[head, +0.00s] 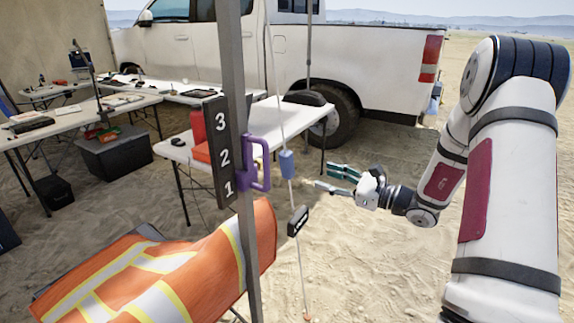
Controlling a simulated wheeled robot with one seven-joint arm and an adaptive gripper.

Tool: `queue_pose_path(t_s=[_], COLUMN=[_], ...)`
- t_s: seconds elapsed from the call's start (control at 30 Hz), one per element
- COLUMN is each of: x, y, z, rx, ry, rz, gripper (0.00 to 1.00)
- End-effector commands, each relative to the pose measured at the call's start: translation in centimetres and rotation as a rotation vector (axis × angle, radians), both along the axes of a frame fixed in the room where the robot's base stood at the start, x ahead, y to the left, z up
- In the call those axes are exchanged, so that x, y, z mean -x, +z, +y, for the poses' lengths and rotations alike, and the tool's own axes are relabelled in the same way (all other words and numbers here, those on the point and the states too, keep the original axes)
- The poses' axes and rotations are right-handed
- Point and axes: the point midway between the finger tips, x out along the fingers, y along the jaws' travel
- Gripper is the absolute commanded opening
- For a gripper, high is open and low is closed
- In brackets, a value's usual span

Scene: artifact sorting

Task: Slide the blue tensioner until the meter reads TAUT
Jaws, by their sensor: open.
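The blue tensioner (287,163) is a small blue cylinder around a thin pale cord (276,95) that hangs down beside a metal pole. Below it on the cord is a small dark box (298,221) with a light face, which may be the meter; its reading is too small to tell. My gripper (329,178) is at the right of the tensioner, its fingers apart and pointing left toward the cord. It is open and empty, and it appears apart from the tensioner; the depth between them is hard to judge.
A metal pole (241,120) carries a numbered board (221,152) and a purple handle (254,165) just left of the cord. An orange vest (190,270) lies at the lower left. A white table (183,150) and a pickup truck (370,65) stand behind.

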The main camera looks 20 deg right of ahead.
Motion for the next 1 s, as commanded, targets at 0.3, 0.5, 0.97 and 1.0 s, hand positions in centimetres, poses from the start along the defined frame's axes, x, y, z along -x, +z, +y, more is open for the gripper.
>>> queue_pose_path(t_s=[0.3, 0.5, 0.97, 1.0], x=[-3.5, -6.8, -11.2, -11.2], y=[0.0, 0.1, 0.0, 0.0], z=[2.6, 4.9, 7.8, 7.8], rx=[-0.001, -0.001, 0.0, 0.0], ry=[0.004, 0.004, 0.001, 0.001], rz=[-0.002, -0.002, -0.001, -0.001], gripper=[0.48, 0.48, 0.48, 0.48])
